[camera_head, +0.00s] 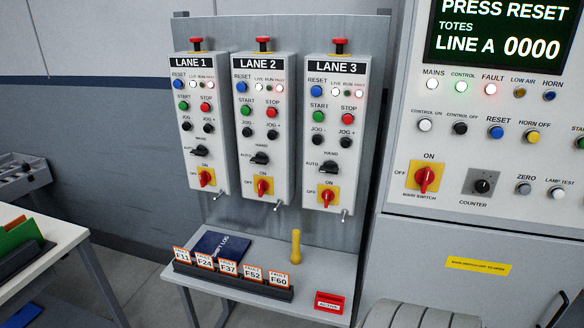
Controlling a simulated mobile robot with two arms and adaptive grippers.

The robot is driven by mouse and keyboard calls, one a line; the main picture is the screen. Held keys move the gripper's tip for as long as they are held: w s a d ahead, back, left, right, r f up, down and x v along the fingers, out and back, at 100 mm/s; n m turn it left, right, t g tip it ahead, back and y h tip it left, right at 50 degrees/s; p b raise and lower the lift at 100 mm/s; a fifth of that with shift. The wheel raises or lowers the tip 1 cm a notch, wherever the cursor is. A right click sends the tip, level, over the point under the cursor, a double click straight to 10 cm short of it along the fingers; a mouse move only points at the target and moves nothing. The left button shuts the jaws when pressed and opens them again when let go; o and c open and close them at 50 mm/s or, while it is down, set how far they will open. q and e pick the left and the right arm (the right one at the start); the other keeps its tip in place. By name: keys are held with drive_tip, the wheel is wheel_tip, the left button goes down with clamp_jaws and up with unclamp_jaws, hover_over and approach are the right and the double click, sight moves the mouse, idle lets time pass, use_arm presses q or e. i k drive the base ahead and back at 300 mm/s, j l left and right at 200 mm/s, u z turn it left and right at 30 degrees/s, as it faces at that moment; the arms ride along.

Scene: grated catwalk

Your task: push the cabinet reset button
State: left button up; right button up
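The blue cabinet reset button (497,132), labelled RESET, is on the large light-grey cabinet (400,150) at the right. It sits between the black control-off button (460,128) and the yellow horn-off button (532,137). Above it, the display (500,32) reads PRESS RESET, TOTES, LINE A 0000. Neither of my grippers is in view, and nothing covers the button.
Three lane boxes left of the cabinet have their own blue reset buttons, including lane 3's (316,91). Below them, a shelf (235,303) holds fault cards, a dark book (220,245), a yellow post-shaped object (296,247) and a red sign (329,302). A red main switch (423,178) is below the reset button.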

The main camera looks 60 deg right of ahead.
sight(498, 133)
drive_tip(key=z, duration=3.1)
